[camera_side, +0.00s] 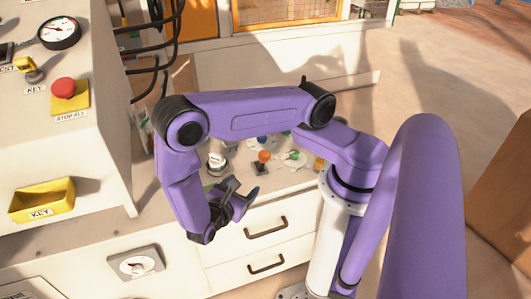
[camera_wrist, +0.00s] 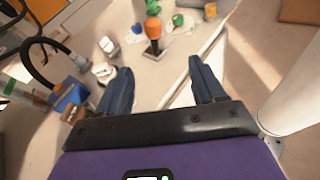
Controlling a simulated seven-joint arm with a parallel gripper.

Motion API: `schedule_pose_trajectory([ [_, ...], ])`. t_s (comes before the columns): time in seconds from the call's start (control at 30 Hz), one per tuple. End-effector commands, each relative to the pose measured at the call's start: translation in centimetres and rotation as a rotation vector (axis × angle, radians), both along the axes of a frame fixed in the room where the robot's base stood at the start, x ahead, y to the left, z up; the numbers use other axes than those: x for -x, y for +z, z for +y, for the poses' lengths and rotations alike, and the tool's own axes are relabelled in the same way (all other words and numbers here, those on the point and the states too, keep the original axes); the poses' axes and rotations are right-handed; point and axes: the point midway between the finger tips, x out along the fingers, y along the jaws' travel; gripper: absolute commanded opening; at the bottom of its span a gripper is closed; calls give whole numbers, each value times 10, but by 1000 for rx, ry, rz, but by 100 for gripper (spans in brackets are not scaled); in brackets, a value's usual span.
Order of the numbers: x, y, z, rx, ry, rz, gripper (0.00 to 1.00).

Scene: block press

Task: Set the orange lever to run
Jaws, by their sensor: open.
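An orange-topped lever (camera_side: 263,157) stands on a small dark base on the bench. It also shows in the wrist view (camera_wrist: 153,29), upright, beyond my fingertips and a little left of the middle of the gap. My gripper (camera_side: 245,190) is open and empty, in front of the lever and apart from it. Its two dark fingers (camera_wrist: 157,75) spread wide in the wrist view. No run label is readable on the lever base.
Green and orange knobs (camera_side: 293,155) sit right of the lever. A white knob (camera_side: 216,161) stands left of it. A console with a red stop button (camera_side: 64,88), a gauge (camera_side: 59,33) and a yellow key tray (camera_side: 42,201) rises at left. Drawers (camera_side: 266,227) are below.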

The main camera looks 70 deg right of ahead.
Motion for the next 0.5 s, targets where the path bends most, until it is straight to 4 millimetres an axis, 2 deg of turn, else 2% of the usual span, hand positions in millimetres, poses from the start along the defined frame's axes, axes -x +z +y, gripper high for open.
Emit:
schedule_pose_trajectory([
  [0.2,0,-37,-26,189,81,58,68],
  [0.5,3,-61,-50,323,150,103,68],
])
